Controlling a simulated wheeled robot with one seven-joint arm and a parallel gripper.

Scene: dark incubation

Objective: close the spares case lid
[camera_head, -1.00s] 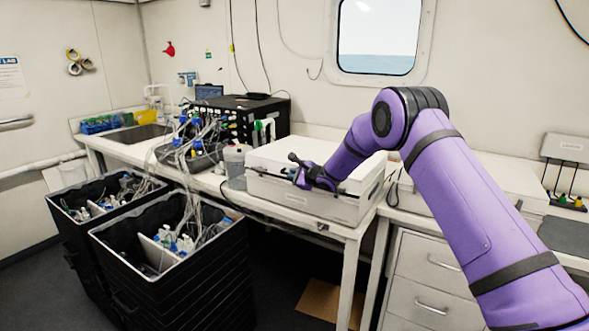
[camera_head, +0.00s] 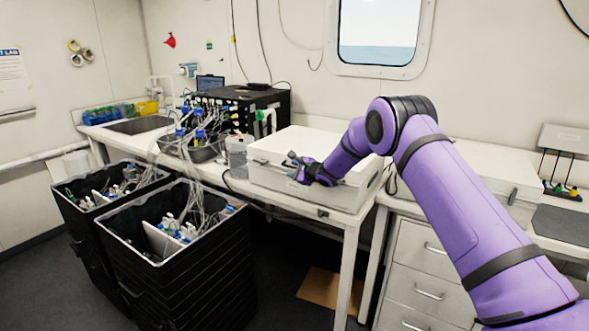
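The spares case appears to be the white box (camera_head: 270,177) on the bench; no label is readable enough to confirm it. Its white lid (camera_head: 300,143) looks down on the body, with a thin dark seam along the front. My gripper (camera_head: 294,164) is at the front face of this box, near the lid's front edge. It seems to touch or nearly touch it. The fingers are small and dark here, so I cannot tell whether they are open or shut.
A second white case (camera_head: 510,190) lies on the right-hand bench. A clear bottle (camera_head: 237,157) stands left of the box. Two black bins (camera_head: 190,280) with tubes and bottles stand on the floor at left. Drawers (camera_head: 420,285) are below the right bench.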

